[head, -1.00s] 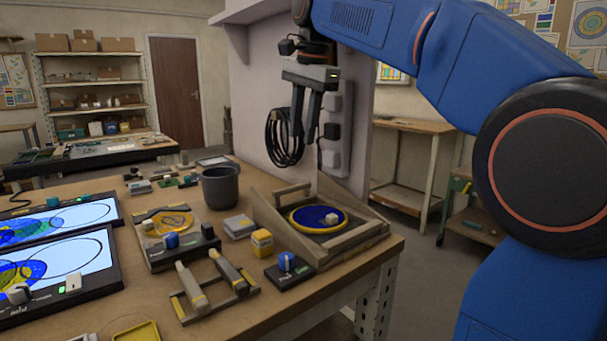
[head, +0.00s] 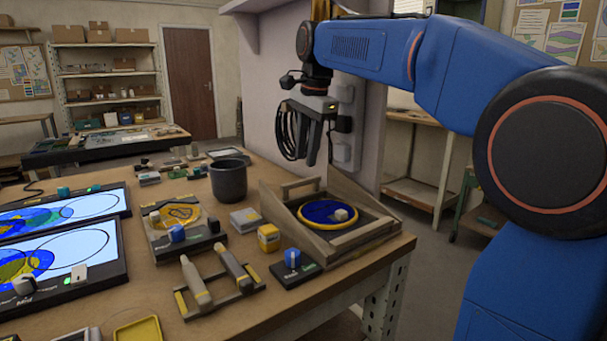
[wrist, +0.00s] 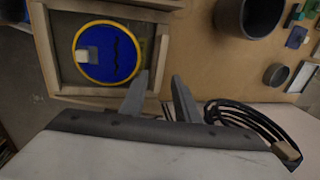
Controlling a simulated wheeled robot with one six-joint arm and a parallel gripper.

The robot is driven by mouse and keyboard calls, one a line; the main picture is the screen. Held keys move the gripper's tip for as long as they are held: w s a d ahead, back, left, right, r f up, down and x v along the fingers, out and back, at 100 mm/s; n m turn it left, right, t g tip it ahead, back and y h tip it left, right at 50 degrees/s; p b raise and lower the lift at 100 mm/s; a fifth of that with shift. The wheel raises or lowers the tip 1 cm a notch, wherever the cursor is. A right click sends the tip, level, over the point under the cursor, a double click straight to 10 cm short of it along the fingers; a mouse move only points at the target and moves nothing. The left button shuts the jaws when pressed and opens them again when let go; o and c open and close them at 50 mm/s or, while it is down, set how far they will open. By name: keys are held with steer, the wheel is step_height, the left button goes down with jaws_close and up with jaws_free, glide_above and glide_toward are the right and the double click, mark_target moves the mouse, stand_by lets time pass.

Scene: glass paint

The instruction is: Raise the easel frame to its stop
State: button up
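The wooden easel (head: 352,236) stands at the right end of the workbench, with sloping side pieces. Its frame appears to lie low and nearly flat between them. A blue disc with a yellow rim (head: 322,213) lies in it, with a small pale block (head: 341,215) on top. The disc also shows in the wrist view (wrist: 117,62), inside the easel's wooden border (wrist: 58,50). My gripper (head: 314,158) hangs above the easel's back side, empty, touching nothing I can see. In the wrist view its fingers (wrist: 160,75) are apart.
A dark grey pot (head: 228,180) stands left of the easel. A yellow block (head: 268,238) and a blue-knobbed box (head: 294,266) stand in front-left. A white wall panel with a black coiled cable (head: 290,132) rises close behind my gripper.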

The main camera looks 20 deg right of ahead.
mark_target(303, 182)
steer(key=f, duration=0.4)
steer(key=w+f, duration=0.1)
steer(key=f, duration=0.1)
steer(key=shift+w+a+f, duration=0.1)
steer(key=shift+a+f, duration=0.1)
steer(key=shift+f, duration=0.05)
jaws_close()
